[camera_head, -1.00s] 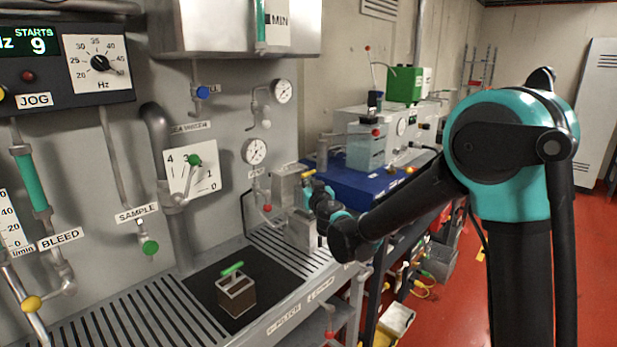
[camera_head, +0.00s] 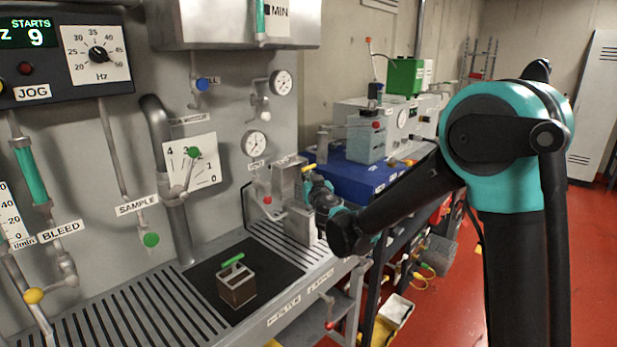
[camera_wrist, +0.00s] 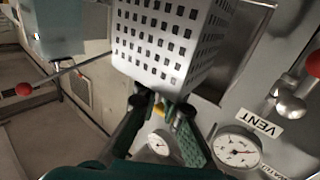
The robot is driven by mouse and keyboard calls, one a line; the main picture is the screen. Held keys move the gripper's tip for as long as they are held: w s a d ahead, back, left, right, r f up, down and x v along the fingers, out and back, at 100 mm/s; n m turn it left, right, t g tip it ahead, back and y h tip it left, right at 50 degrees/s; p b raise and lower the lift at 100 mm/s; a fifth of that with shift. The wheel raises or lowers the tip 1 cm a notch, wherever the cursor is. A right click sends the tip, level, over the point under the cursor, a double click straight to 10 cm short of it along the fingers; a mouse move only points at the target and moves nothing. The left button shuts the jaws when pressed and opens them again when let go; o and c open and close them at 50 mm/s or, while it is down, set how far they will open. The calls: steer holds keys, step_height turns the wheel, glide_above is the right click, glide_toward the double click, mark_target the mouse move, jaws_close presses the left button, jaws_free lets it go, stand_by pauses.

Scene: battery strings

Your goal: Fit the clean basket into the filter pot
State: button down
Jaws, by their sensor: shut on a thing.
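The clean basket (camera_wrist: 165,45), a pale perforated metal box, fills the top middle of the wrist view. My gripper (camera_wrist: 160,104) is shut on it at its near end. In the head view my gripper (camera_head: 318,190) is at the far end of the bench, beside an upright grey metal box shape (camera_head: 287,180). Below it stands a grey metal pot (camera_head: 299,226), apparently the filter pot. Its inside is hidden, and I cannot tell whether the basket touches it. A second basket (camera_head: 237,288), brownish with a green handle, stands upright on the dark mat.
The dark mat (camera_head: 205,278) has free room around the second basket. The wall behind carries pipes, valves and gauges (camera_head: 256,143). In the wrist view a red knob (camera_wrist: 314,64) and a gauge (camera_wrist: 236,150) are close by.

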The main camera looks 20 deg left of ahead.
steer(key=shift+f, duration=1.6)
stand_by(0.8)
steer(key=shift+r, duration=1.35)
steer(key=shift+f, duration=1.5)
stand_by(0.7)
steer(key=c, duration=1.6)
jaws_free()
steer(key=v, duration=1.2)
